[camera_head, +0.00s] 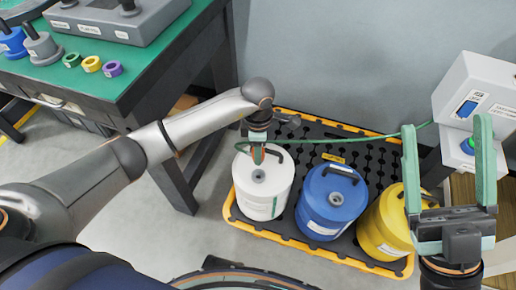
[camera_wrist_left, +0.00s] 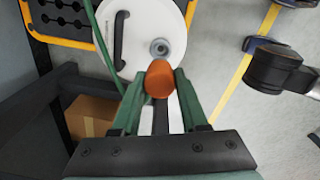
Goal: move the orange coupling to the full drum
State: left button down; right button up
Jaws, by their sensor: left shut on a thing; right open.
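My left gripper (camera_head: 257,152) is shut on the orange coupling (camera_wrist_left: 160,79), just above the white drum (camera_head: 250,195). Only a sliver of the coupling shows between the fingers in the head view. The white drum has a grey port on its lid, a black handle and a green stripe; the coupling is beside the port in the left wrist view, and I cannot tell its height. A blue drum (camera_head: 322,209) and a yellow drum (camera_head: 388,233) stand to the right. I cannot read which drum is full. My right gripper (camera_head: 447,125) is open and empty.
A green hose (camera_head: 345,140) runs from the white device (camera_head: 478,88) at right to my left gripper. The drums stand on a black pallet (camera_head: 312,128) with a yellow rim. A green-topped bench (camera_head: 130,75) with coloured rings is at left. A cardboard box (camera_wrist_left: 92,118) sits beneath.

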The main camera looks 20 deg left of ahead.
pick_arm(q)
jog(key=shift+f+b, duration=1.05)
jog(key=shift+f, duration=0.25)
jog(key=shift+f+b, duration=1.1)
jog(key=shift+f, duration=0.3)
pick_arm(e)
jog(key=shift+m, duration=0.4)
jog(key=f, duration=0.4)
jog(key=shift+w+a+f, duration=0.1)
jog(key=shift+a+f, duration=0.15)
jog(key=shift+f, duration=0.1)
pick_arm(q)
jog(key=shift+r, duration=0.1)
pick_arm(e)
jog(key=shift+r, duration=0.2)
pick_arm(q)
jog(key=shift+f+b, duration=1)
jog(key=shift+f, duration=0.5)
pick_arm(e)
jog(key=shift+f, duration=1.15)
pick_arm(q)
jog(key=shift+c, duration=1.8)
grip_release()
